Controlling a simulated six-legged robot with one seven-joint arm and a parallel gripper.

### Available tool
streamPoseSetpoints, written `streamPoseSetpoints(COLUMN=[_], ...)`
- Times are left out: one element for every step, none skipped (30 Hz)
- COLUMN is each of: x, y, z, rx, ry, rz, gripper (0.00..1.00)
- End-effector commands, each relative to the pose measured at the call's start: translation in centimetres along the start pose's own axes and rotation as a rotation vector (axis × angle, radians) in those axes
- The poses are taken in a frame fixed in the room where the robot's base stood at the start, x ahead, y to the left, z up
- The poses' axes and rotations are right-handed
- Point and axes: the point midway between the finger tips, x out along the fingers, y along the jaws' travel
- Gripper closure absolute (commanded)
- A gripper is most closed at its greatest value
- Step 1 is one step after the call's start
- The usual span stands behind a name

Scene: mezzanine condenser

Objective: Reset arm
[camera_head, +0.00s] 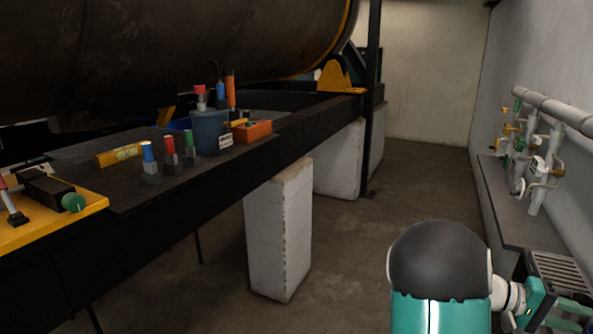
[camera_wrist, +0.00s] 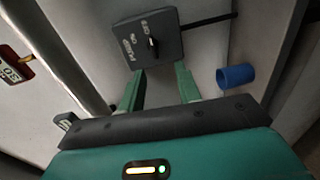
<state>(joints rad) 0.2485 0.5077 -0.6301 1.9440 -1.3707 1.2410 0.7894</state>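My gripper (camera_wrist: 161,72) shows in the wrist view as two green fingers spread apart, with nothing between them. A grey switch box (camera_wrist: 170,28) with a dark knob and white lettering, which seems to read PUMP, ON and OFF, lies just beyond the fingertips. I cannot tell whether the fingers touch it. In the head view my teal and black arm fills the lower right, and its end is partly cut off at the picture's edge.
A blue cylinder (camera_wrist: 236,76) lies right of the fingers. The dark bench (camera_head: 150,195) holds a grey-blue bucket (camera_head: 208,134) of tools and several coloured-top pieces. Valved pipes (camera_head: 535,160) line the right wall. The middle floor is clear.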

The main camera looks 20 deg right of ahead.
Motion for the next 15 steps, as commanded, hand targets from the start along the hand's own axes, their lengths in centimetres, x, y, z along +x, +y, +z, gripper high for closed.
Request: streamPoseSetpoints(x=[-1.1,-1.9,-3.0,-4.0,-5.0,-6.5,-7.7,-8.8,-10.4,-11.6,-12.9,-14.5,-15.8,-17.0,-18.7], y=[-0.1,-0.4,-0.8,-1.1,-1.4,-1.8,-2.0,-2.3,-2.5,-2.7,-2.8,-3.0,-3.0,-3.1,-3.0], z=[0.5,0.9,1.5,2.0,2.5,3.2,3.7,4.2,4.9,5.5,6.0,6.8,7.4,8.1,8.9], rx=[0.007,0.008,0.009,0.008,0.007,0.003,-0.001,-0.004,-0.010,-0.016,-0.021,-0.029,-0.035,-0.043,-0.053], ry=[0.005,0.007,0.012,0.018,0.024,0.039,0.049,0.061,0.080,0.096,0.114,0.138,0.158,0.179,0.210], rz=[-0.059,-0.102,-0.167,-0.218,-0.270,-0.341,-0.392,-0.442,-0.510,-0.559,-0.607,-0.671,-0.718,-0.763,-0.822], gripper=[0.66,0.66,0.66,0.66,0.66,0.66,0.66,0.66,0.66,0.66,0.66,0.66,0.66,0.66,0.66])
